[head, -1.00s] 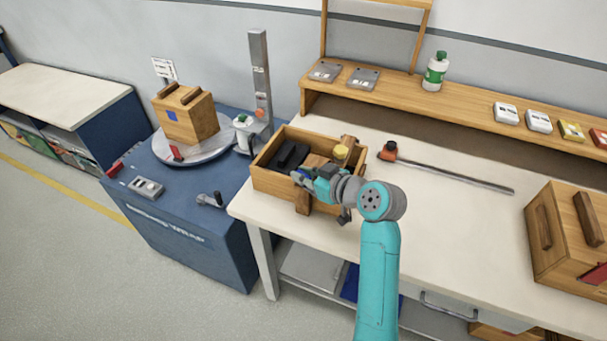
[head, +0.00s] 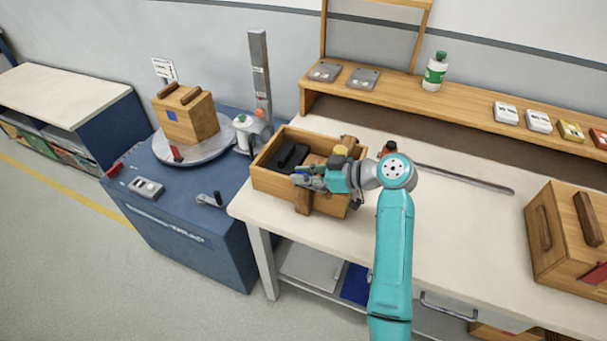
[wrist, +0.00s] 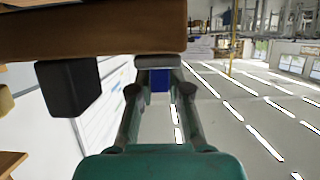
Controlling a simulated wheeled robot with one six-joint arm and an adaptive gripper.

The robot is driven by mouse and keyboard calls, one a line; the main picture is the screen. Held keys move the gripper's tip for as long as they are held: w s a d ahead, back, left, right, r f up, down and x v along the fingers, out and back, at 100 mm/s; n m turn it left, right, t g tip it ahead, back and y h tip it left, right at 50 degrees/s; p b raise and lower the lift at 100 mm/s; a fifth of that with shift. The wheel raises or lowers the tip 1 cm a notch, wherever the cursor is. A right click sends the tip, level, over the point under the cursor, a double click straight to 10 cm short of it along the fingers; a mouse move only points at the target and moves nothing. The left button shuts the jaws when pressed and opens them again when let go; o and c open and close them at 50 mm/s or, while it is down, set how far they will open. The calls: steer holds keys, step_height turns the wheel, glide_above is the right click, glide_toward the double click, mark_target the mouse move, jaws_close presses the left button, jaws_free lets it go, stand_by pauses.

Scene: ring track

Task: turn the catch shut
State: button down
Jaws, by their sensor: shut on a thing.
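My gripper (head: 302,178) is over the front part of the open wooden crate (head: 273,180) on the white bench. Its fingers also show in the wrist view (wrist: 156,78), close together at the tips. A small blue thing (wrist: 160,84) shows between them, partly hidden by the fingers; I cannot tell what it belongs to. A brown wooden part (wrist: 95,28) with a dark block (wrist: 70,86) under it fills the upper left of the wrist view. I cannot make out a catch for certain in either view.
A black thing (head: 291,156) lies in the crate. A blue cabinet (head: 180,225) with a turntable and wooden box (head: 188,118) stands to the left. A long rod (head: 465,180) lies behind my arm. Another wooden box (head: 565,235) is at the right.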

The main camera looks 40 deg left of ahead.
steer(key=shift+f, duration=0.15)
steer(key=c, duration=1.1)
jaws_free()
steer(key=v, duration=1.2)
steer(key=shift+w, duration=0.1)
